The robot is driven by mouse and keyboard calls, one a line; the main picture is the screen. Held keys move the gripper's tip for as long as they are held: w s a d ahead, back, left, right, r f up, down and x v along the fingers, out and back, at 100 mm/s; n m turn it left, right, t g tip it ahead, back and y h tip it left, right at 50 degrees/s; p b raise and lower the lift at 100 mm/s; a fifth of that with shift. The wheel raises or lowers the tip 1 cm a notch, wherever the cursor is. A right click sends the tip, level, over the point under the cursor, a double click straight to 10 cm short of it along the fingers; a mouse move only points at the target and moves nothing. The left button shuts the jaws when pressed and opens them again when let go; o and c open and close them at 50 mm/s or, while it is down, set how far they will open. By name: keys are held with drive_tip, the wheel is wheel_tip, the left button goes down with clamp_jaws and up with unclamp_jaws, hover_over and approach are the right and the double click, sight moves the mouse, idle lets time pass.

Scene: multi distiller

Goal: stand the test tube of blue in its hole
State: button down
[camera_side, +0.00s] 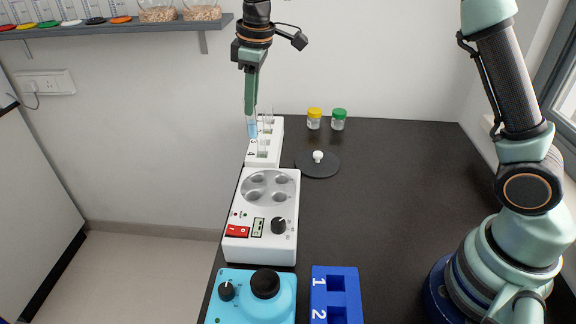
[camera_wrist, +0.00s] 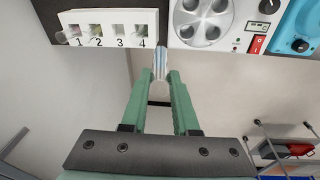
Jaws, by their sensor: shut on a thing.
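My gripper (camera_side: 251,104) is shut on a clear test tube with blue liquid (camera_side: 253,129). The tube hangs roughly upright at the left edge of the white rack (camera_side: 263,158) in the side view. In the wrist view the tube (camera_wrist: 160,62) sits between the fingertips (camera_wrist: 160,80), just off the rack's edge near hole 4. The rack (camera_wrist: 110,14) has holes numbered 1 to 4. The tube's lower end is not clear in the wrist view.
A white heater with round wells (camera_side: 262,220) stands in front of the rack. A blue device (camera_side: 245,300) and blue numbered block (camera_side: 335,300) are nearer. A black disc (camera_side: 318,165) and two capped jars (camera_side: 314,119) are right of the rack. The right tabletop is clear.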

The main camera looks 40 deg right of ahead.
drive_tip(key=s+a+f, duration=0.2)
drive_tip(key=s+f, duration=0.2)
drive_tip(key=f, duration=0.3)
idle(0.5)
drive_tip(key=shift+s+a, duration=0.1)
drive_tip(key=shift+a, duration=0.3)
idle(0.4)
idle(0.3)
drive_tip(key=shift+f, duration=2.15)
